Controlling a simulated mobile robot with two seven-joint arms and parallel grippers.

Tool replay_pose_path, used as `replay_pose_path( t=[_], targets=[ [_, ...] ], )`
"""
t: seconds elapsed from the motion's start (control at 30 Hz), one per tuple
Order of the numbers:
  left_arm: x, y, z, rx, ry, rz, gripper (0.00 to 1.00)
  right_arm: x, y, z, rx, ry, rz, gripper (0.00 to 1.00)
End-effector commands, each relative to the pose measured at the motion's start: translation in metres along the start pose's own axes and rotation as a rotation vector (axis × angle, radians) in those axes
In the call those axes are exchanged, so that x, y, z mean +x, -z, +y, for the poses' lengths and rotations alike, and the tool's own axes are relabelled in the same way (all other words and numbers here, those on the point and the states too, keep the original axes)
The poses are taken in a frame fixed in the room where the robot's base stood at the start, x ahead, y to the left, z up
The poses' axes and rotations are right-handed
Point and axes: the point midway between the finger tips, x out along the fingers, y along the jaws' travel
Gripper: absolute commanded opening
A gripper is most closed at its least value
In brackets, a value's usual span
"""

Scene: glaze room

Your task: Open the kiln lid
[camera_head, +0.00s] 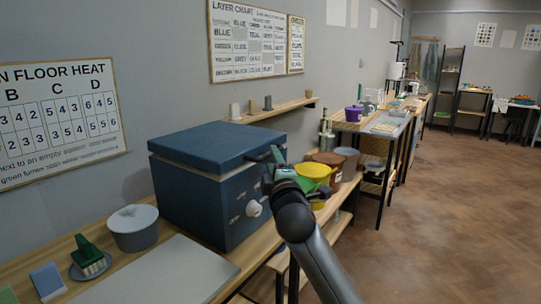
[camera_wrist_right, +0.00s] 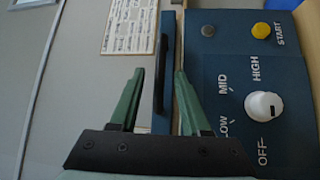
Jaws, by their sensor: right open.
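The blue kiln (camera_head: 215,200) stands on the wooden bench, and its flat lid (camera_head: 205,145) lies closed on the body. A dark handle (camera_head: 258,156) sits on the lid's edge near my gripper. My right gripper (camera_head: 277,160) is at the kiln's front right side, by the handle. In the right wrist view my green fingers (camera_wrist_right: 159,75) are open, with the dark handle (camera_wrist_right: 159,85) showing in the gap between them. I cannot tell whether the fingers touch it. The kiln's white knob (camera_wrist_right: 264,106) and yellow START button (camera_wrist_right: 262,30) show right of the fingers.
A grey lidded pot (camera_head: 133,228) and a green brush (camera_head: 87,254) on a dish stand left of the kiln. Yellow (camera_head: 315,174) and brown buckets stand just right of it. A small wall shelf (camera_head: 270,113) hangs behind. The floor at right is free.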

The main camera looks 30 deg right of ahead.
Motion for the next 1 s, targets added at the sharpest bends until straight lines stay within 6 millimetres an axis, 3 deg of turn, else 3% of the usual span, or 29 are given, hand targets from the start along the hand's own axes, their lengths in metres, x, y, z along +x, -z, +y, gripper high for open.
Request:
replay_pose_path(
  t=[0.1, 0.3, 0.67, 1.0],
  targets=[
    [0.000, 0.000, 0.000, 0.000, 0.001, 0.000, 0.50, 0.017, 0.000, 0.001, 0.000, -0.001, -0.001, 0.47],
    [0.001, 0.000, -0.001, 0.001, 0.002, 0.002, 0.50, 0.033, 0.000, 0.000, 0.000, 0.000, 0.001, 0.47],
    [0.002, 0.006, -0.003, 0.004, 0.004, 0.013, 0.50, 0.036, 0.000, 0.000, 0.000, 0.000, 0.001, 0.47],
    [0.002, 0.005, -0.003, 0.003, 0.005, 0.011, 0.50, 0.036, 0.000, 0.000, 0.000, 0.000, 0.001, 0.09]
  ],
)
